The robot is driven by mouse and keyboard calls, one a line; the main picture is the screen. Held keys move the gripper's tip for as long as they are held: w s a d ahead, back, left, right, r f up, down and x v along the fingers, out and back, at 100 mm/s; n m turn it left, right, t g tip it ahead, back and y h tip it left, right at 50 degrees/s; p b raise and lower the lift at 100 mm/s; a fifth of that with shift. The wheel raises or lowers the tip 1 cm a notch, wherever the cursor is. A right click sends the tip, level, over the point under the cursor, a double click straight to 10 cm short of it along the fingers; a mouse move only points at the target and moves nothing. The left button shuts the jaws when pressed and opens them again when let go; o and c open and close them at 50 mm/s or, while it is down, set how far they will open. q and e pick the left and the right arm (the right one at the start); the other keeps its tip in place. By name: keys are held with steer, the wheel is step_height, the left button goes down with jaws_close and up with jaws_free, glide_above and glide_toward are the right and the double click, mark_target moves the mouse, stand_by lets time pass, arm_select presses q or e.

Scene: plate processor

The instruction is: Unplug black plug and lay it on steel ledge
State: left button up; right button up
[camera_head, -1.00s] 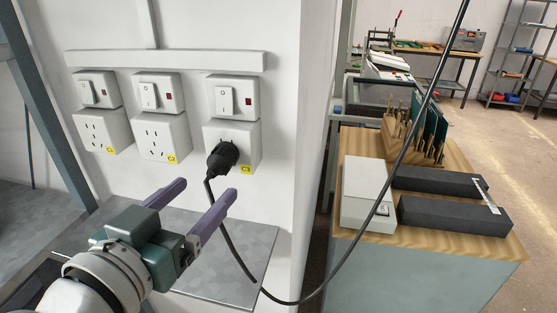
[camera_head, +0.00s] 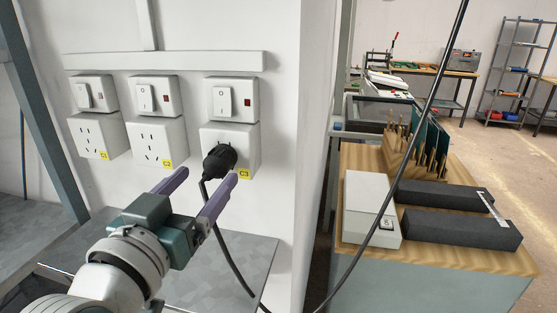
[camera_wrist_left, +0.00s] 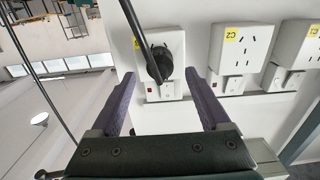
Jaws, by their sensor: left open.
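The black plug (camera_head: 220,160) sits in the rightmost wall socket (camera_head: 247,150), labelled C3, with its cord hanging down. My left gripper (camera_head: 208,182) is open, its two purple fingers pointing toward the wall just below and in front of the plug. In the left wrist view the plug (camera_wrist_left: 160,62) lies ahead, between the lines of the open fingers (camera_wrist_left: 161,78), with the cord crossing over it. Nothing is between the fingertips. The steel ledge (camera_head: 245,262) juts from the wall below the sockets, partly hidden by my left arm. My right gripper is not in view.
Sockets C1 (camera_head: 95,137) and C2 (camera_head: 157,143) are empty, to the left. The black cord (camera_head: 375,210) loops to the right past the wall's edge. A wooden bench (camera_head: 480,258) holds a white box (camera_head: 370,205) and dark bars.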

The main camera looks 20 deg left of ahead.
mark_target(208, 175)
arm_select(q)
steer(key=shift+w+a+b, duration=0.15)
steer(key=shift+w+b, duration=0.7)
steer(key=shift+w, duration=1.8)
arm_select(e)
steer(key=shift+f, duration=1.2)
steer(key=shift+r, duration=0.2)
arm_select(q)
jaws_close()
steer(key=shift+s+p, duration=0.1)
steer(key=shift+p, duration=0.2)
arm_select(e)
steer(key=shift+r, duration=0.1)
arm_select(q)
steer(key=shift+s+p, duration=0.55)
steer(key=shift+s, duration=0.35)
steer(key=shift+s+p, duration=1.1)
steer(key=shift+s, duration=0.95)
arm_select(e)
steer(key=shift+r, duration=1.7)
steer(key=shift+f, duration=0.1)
